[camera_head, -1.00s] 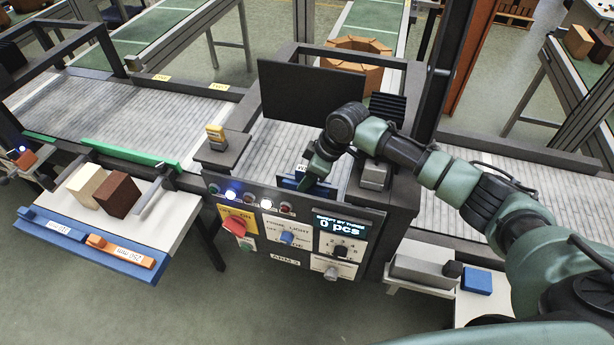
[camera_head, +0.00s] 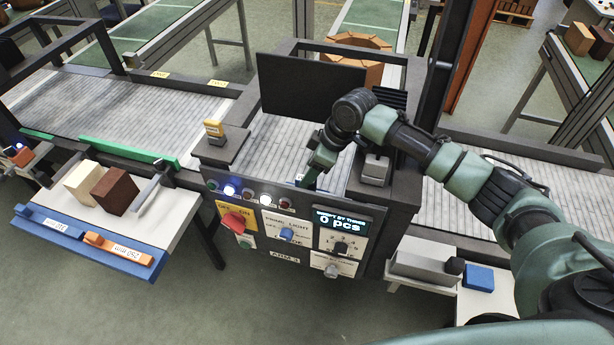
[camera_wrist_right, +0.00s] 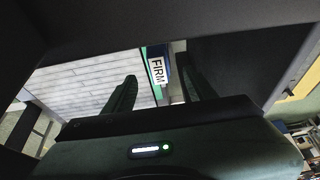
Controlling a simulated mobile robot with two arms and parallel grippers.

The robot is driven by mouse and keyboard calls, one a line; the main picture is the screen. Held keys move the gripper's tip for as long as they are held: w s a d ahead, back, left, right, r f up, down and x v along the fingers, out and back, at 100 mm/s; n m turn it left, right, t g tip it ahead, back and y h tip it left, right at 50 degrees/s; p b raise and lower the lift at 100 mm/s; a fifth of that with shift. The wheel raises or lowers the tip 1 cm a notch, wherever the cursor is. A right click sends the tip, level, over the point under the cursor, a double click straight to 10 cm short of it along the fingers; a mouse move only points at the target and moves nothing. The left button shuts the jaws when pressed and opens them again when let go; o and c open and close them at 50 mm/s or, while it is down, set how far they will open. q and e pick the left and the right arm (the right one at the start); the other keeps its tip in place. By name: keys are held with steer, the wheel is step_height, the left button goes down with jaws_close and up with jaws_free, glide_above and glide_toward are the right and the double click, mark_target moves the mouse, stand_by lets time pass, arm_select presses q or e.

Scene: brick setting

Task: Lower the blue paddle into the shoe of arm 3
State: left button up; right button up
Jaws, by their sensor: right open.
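The blue paddle (camera_wrist_right: 156,52) shows in the right wrist view as a narrow blue piece with a white label reading FIRM. It lies beyond and between the two fingers of my right gripper (camera_wrist_right: 160,86), which are apart. In the head view my right gripper (camera_head: 309,178) points down just behind the arm 3 control panel (camera_head: 287,235). Only a small blue patch shows beside it there. The shoe is hidden behind the panel, so I cannot tell how deep the paddle sits. My left gripper is out of view.
A dark upright plate (camera_head: 312,88) stands behind my right gripper. A grey block (camera_head: 375,170) is close on its right, and a yellow-topped piece (camera_head: 214,128) stands on the left ledge. A side table (camera_head: 185,212) holds two blocks. The grey roller conveyor (camera_head: 110,110) is mostly clear.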

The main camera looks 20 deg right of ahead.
steer(key=shift+b+v, duration=0.6)
steer(key=shift+v, duration=1.9)
